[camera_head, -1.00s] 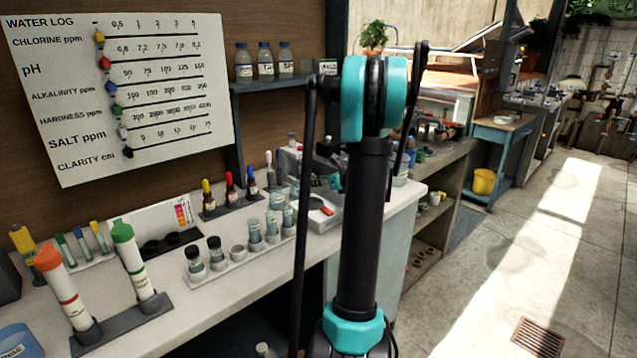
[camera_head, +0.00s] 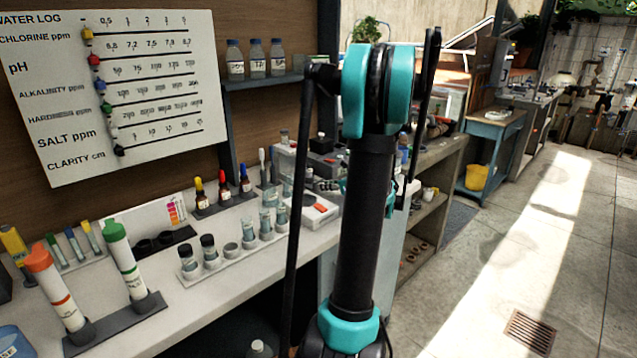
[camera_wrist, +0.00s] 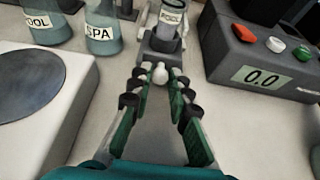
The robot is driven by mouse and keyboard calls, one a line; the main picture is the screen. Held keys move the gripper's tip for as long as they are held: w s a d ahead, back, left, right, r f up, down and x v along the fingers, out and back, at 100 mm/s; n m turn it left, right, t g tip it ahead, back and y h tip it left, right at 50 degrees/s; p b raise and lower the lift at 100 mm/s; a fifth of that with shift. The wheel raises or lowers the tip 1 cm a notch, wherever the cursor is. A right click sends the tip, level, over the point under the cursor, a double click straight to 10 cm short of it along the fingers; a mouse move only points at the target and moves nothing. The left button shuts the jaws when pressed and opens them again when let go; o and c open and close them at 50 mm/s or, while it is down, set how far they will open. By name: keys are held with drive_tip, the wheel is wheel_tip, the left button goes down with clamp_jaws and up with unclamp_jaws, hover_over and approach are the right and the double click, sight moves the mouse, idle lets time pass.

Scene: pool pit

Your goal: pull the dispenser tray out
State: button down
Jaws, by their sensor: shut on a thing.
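In the wrist view my gripper (camera_wrist: 158,82) has its green-padded fingers closed around a small pale round knob (camera_wrist: 160,73). The knob sits at the front of a grey dispenser tray (camera_wrist: 160,46), between pale side pieces. In the head view my arm hides most of the gripper and the tray.
In the wrist view a white device with a dark round plate (camera_wrist: 38,82) is on the left, with labelled bottles (camera_wrist: 103,35) behind it. A grey meter reading 0.0 (camera_wrist: 262,76) is close on the right. Bare bench lies between them.

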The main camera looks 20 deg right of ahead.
drive_tip(key=shift+s, duration=0.15)
drive_tip(key=c, duration=1.4)
unclamp_jaws()
drive_tip(key=v, duration=1.2)
drive_tip(key=shift+d, duration=0.1)
